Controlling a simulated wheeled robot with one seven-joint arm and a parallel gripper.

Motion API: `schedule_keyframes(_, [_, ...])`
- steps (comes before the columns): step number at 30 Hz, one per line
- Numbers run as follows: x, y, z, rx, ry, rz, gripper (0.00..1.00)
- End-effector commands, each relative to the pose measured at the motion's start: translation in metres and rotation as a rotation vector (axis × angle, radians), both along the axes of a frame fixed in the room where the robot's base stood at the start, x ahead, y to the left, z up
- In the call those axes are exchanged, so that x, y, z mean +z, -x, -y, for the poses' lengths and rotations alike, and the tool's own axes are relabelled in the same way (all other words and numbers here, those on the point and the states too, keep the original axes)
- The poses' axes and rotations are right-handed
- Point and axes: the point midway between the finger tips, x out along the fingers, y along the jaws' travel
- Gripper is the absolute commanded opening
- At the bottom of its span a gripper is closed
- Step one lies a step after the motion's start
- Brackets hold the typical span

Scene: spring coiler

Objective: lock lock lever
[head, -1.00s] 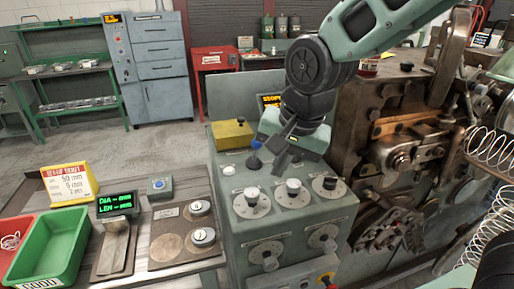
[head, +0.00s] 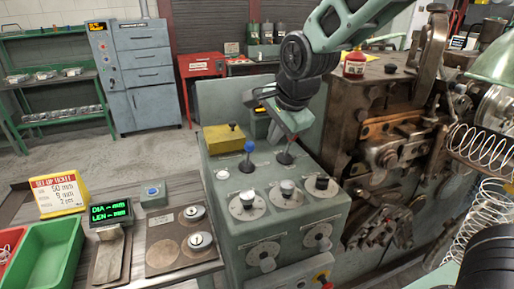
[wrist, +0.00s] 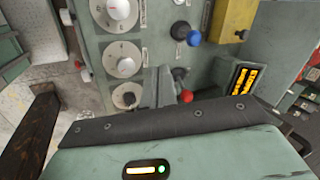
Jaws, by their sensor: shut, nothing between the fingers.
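Two levers stand on the green console top (head: 222,160): one with a blue knob (head: 249,146) and one with a dark base (head: 285,158) just to its right. The wrist view shows the blue knob (wrist: 193,38) and a red knob (wrist: 183,98). I cannot read which is labelled as the lock lever. My gripper (head: 292,141) is shut and empty, pointing down at the right-hand lever and partly hiding it. In the wrist view my gripper (wrist: 166,90) is close beside the red knob; I cannot tell whether they touch.
Several dials (head: 247,204) line the console's front. A yellow box (head: 224,137) sits behind the levers. The coiling machine (head: 395,130) stands close on the right, with a red can (head: 355,65) on top. A green bin (head: 45,255) is at the lower left.

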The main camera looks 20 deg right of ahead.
Motion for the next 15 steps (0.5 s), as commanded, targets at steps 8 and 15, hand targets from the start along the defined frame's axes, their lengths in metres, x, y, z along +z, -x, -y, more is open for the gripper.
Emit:
schedule_keyframes(8, [-0.043,-0.019,-0.002,-0.001,0.004,-0.007,0.00])
schedule_keyframes(15, [-0.081,-0.037,-0.005,-0.001,0.003,-0.007,0.00])
